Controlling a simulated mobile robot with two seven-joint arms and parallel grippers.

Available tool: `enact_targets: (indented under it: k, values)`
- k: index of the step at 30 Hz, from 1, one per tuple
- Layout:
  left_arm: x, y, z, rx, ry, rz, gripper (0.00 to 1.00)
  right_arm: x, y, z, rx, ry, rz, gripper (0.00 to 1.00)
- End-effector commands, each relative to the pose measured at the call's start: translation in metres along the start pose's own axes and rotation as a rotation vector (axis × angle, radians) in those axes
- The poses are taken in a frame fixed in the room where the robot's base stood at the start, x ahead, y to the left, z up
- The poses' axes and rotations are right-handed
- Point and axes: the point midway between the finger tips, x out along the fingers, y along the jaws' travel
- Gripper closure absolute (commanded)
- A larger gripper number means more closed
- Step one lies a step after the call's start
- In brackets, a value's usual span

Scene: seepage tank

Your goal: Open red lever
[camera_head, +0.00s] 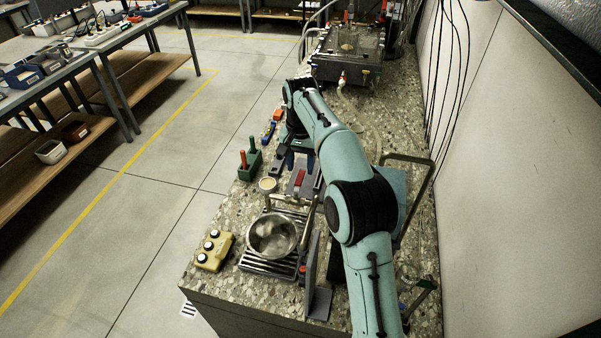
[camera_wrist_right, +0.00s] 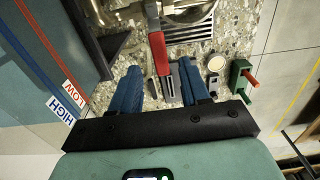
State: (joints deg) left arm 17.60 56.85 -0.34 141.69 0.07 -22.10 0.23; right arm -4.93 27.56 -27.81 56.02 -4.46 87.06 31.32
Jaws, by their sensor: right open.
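The red lever (camera_head: 300,178) sits on a grey block on the speckled counter, just in front of my right gripper. In the right wrist view the red lever (camera_wrist_right: 159,53) shows as a long red handle, ahead of and between the two blue fingers. My right gripper (camera_head: 300,160) is open and points down towards the counter; its blue fingers (camera_wrist_right: 160,66) are apart with nothing visibly held between them. I cannot tell whether a finger touches the lever. My left gripper is not in view.
A steel bowl (camera_head: 272,234) stands on a striped grate in front of the lever. A green holder (camera_head: 249,165) with red and green handles is to the left, a yellow box (camera_head: 214,250) front left. A panel marked HIGH and LOW (camera_wrist_right: 70,95) is close by. A tank (camera_head: 347,55) stands behind.

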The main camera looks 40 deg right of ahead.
Motion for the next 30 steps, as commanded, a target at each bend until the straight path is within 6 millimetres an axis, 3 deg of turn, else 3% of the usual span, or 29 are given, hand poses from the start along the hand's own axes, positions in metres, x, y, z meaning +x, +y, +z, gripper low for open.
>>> enact_targets:
  k: [1, 6, 16, 17, 21, 30]
  values:
    - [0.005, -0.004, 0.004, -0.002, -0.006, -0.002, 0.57, 0.011, 0.001, 0.001, 0.0, -0.002, 0.003, 0.54]
    - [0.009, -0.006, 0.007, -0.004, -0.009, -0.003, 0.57, 0.024, 0.0, 0.0, 0.0, 0.0, 0.001, 0.54]
    - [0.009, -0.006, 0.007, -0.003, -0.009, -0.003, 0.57, 0.026, 0.0, -0.001, 0.0, 0.002, -0.001, 0.54]
    - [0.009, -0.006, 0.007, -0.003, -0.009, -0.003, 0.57, 0.026, 0.0, -0.001, 0.0, 0.002, -0.001, 0.57]
    - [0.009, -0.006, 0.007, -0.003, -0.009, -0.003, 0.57, 0.026, -0.001, -0.001, 0.0, 0.002, -0.001, 1.0]
    - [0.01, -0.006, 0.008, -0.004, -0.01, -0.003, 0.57, 0.025, 0.005, -0.002, -0.002, 0.002, -0.002, 1.0]
